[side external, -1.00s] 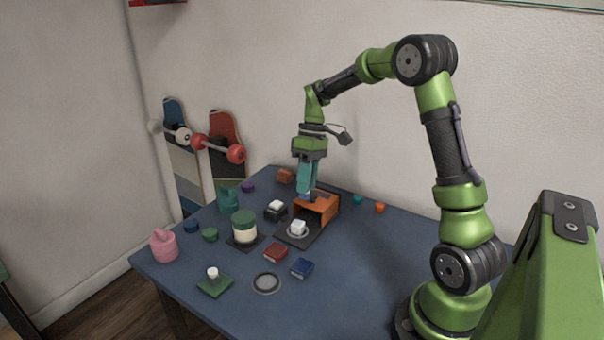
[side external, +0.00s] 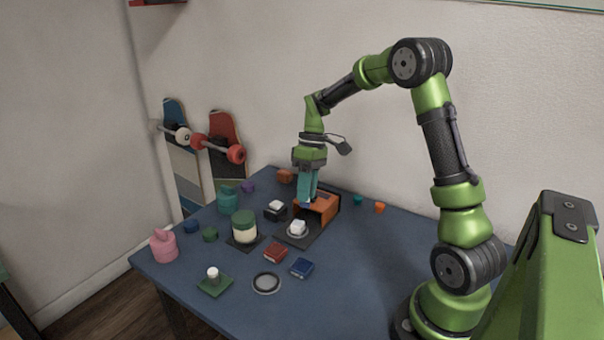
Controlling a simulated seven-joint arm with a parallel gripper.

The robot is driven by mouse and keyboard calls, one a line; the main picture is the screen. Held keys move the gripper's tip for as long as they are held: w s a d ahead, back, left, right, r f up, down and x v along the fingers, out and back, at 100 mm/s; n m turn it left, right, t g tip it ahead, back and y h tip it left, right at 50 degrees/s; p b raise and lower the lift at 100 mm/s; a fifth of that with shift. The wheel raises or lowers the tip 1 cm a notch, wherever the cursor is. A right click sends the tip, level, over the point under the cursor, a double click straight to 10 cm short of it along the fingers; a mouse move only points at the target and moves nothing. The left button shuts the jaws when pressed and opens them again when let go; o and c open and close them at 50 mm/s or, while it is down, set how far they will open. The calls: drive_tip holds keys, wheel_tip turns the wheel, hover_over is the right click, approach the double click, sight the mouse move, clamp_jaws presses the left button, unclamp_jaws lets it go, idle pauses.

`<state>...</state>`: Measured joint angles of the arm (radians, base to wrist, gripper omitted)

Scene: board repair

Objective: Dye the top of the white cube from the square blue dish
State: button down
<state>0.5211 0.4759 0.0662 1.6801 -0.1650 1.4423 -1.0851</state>
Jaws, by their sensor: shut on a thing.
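The white cube (side external: 298,227) sits on a small round pale dish on a dark plate, in front of the orange box. The square blue dish (side external: 302,267) lies on the table, nearer the camera and apart from the cube. My gripper (side external: 306,202) points down at the orange box's near left edge, behind the white cube. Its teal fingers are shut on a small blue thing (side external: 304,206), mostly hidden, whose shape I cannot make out. The cube's top looks white.
The orange open box (side external: 324,207) stands beside my gripper. A square red dish (side external: 276,252) lies left of the blue one. A green-lidded jar (side external: 244,228), a black block with a white top (side external: 275,210) and a grey ring (side external: 267,283) are around. The table's right side is largely clear.

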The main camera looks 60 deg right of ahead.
drive_tip(key=shift+f, duration=2)
drive_tip(key=shift+w+f, duration=0.15)
drive_tip(key=shift+f, duration=0.65)
drive_tip(key=shift+w+a, duration=0.15)
drive_tip(key=shift+w, duration=0.65)
drive_tip(key=shift+w+a, duration=0.15)
drive_tip(key=shift+w, duration=1)
drive_tip(key=s, duration=0.4)
drive_tip(key=shift+d, duration=0.3)
drive_tip(key=shift+s+r, duration=0.1)
drive_tip(key=shift+r, duration=3.9)
